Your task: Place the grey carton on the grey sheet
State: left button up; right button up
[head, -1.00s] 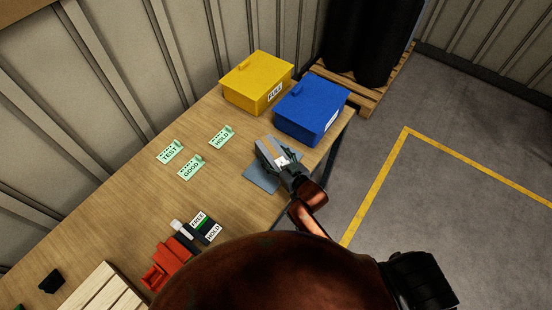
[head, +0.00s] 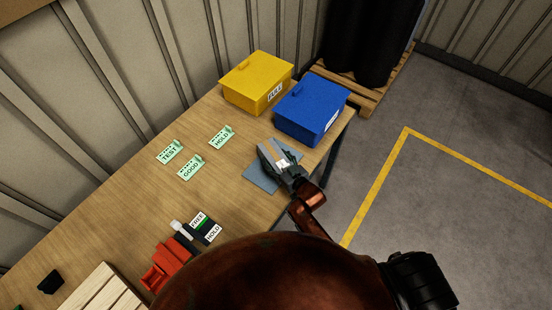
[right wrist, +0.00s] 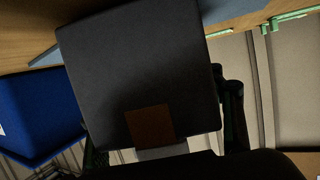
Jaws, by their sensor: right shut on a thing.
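My right gripper (head: 282,165) is shut on the grey carton (head: 272,153) near the right edge of the table. The carton shows as a large dark grey box with a brown patch in the right wrist view (right wrist: 140,65). The grey sheet (head: 259,181) lies flat on the table, partly hidden by the gripper and carton. A sliver of it shows in the right wrist view (right wrist: 42,58). The carton is over the sheet in the head view; I cannot tell whether they touch. My left gripper is not in view.
A blue box (head: 309,112) stands just behind the sheet, with a yellow box (head: 256,84) beyond it. Green tags (head: 191,168) lie to the left. A red device (head: 166,267) and a wooden crate (head: 103,292) are nearer. The wooden table (head: 130,210) has bare room between.

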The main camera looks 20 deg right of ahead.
jog(key=o, duration=1.8)
jog(key=shift+r, duration=0.1)
jog(key=v, duration=1.2)
